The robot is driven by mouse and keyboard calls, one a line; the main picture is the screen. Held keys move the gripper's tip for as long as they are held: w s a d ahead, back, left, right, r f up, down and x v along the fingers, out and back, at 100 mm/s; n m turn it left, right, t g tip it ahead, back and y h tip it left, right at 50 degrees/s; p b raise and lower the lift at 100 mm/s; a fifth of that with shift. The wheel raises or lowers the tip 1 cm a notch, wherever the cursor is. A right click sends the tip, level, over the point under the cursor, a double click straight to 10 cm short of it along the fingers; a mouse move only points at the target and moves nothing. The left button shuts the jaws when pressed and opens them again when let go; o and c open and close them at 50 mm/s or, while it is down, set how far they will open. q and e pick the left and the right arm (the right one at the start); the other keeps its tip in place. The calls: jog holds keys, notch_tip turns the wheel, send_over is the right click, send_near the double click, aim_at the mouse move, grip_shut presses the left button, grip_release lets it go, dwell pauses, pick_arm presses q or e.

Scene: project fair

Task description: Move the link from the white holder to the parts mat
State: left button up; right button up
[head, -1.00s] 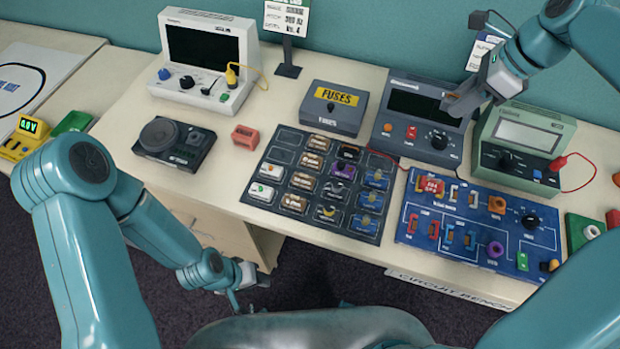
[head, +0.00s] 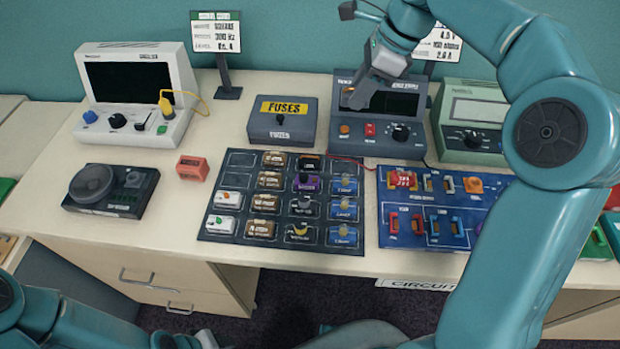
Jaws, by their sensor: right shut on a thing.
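My right gripper (head: 364,95) is raised in front of the dark screen of a grey meter, above the bench. It is shut on the link, which is small and hard to make out between the fingers. The white holder (head: 428,182) is a pair of white clips on the blue circuit board, and nothing shows between them. The parts mat (head: 236,181) is dark and lies left of the board. Several of its cells hold brown, white, purple and blue parts. Two cells at its upper left look empty.
The blue circuit board (head: 400,238) also has red and blue clips; my right arm covers its right part. A grey fuses box (head: 265,130) stands behind the mat. A red block (head: 192,168) and a black dial device (head: 140,185) lie to the left.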

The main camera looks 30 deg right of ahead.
jog(key=b, duration=0.2)
send_over(342, 168)
jog(key=d, duration=0.1)
jog(key=f, duration=1.4)
jog(key=shift+s+d+f, duration=0.1)
jog(key=shift+s+f, duration=0.15)
jog(key=shift+s, duration=0.05)
notch_tip(342, 168, down, 5)
jog(key=shift+f, duration=0.15)
